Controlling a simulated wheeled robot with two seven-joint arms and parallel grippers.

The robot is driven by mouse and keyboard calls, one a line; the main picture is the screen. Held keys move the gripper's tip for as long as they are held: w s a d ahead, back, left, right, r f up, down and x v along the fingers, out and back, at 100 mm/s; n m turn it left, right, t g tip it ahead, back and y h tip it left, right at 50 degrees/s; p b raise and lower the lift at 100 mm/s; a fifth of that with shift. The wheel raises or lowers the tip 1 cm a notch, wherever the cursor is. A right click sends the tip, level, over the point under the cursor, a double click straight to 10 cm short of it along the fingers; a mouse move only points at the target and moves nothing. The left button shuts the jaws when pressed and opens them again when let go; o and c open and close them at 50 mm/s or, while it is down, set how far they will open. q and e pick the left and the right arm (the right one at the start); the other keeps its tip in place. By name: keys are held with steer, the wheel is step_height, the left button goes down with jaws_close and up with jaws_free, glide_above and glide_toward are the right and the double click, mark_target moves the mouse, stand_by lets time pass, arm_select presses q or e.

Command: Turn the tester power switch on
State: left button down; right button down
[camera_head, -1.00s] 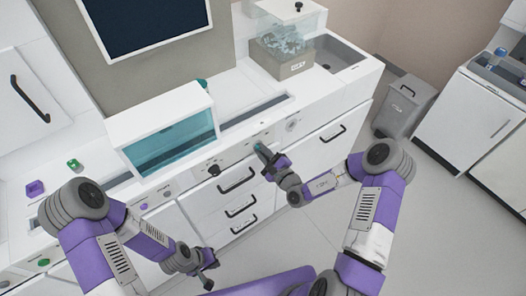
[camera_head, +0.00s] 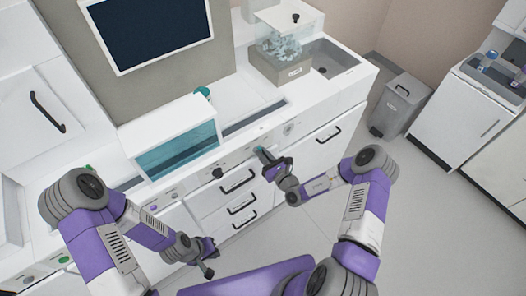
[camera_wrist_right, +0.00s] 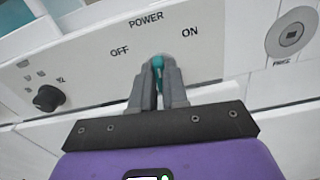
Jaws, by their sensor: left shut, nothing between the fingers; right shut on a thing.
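The tester's power switch (camera_wrist_right: 158,62) is a small teal lever on the white front panel, under the word POWER, with OFF to its left and ON to its right. In the right wrist view it stands between the two labels, and its lower part is hidden by my fingers. My right gripper (camera_wrist_right: 158,80) is shut on it. In the head view my right gripper (camera_head: 264,156) is at the white front panel (camera_head: 240,152), above the drawers. My left gripper (camera_head: 211,262) is shut and empty, low in front of the cabinets.
A black knob (camera_wrist_right: 48,98) sits left of the switch and a round socket (camera_wrist_right: 290,34) sits right of it. A teal-windowed box (camera_head: 178,150) stands on the counter. A grey bin (camera_head: 402,105) stands on the floor at the right. The floor before the drawers is clear.

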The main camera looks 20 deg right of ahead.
steer(key=shift+d+f+m+p, duration=0.1)
steer(key=shift+m+p, duration=0.65)
steer(key=shift+m, duration=1.2)
steer(key=shift+d+f+m+p, duration=0.1)
steer(key=shift+m+p, duration=0.6)
steer(key=shift+m, duration=1.25)
steer(key=c, duration=1.1)
jaws_free()
steer(key=shift+c, duration=0.2)
steer(key=v, duration=0.7)
steer(key=shift+s+p, duration=0.25)
steer(key=shift+p, duration=0.1)
steer(key=shift+r, duration=0.1)
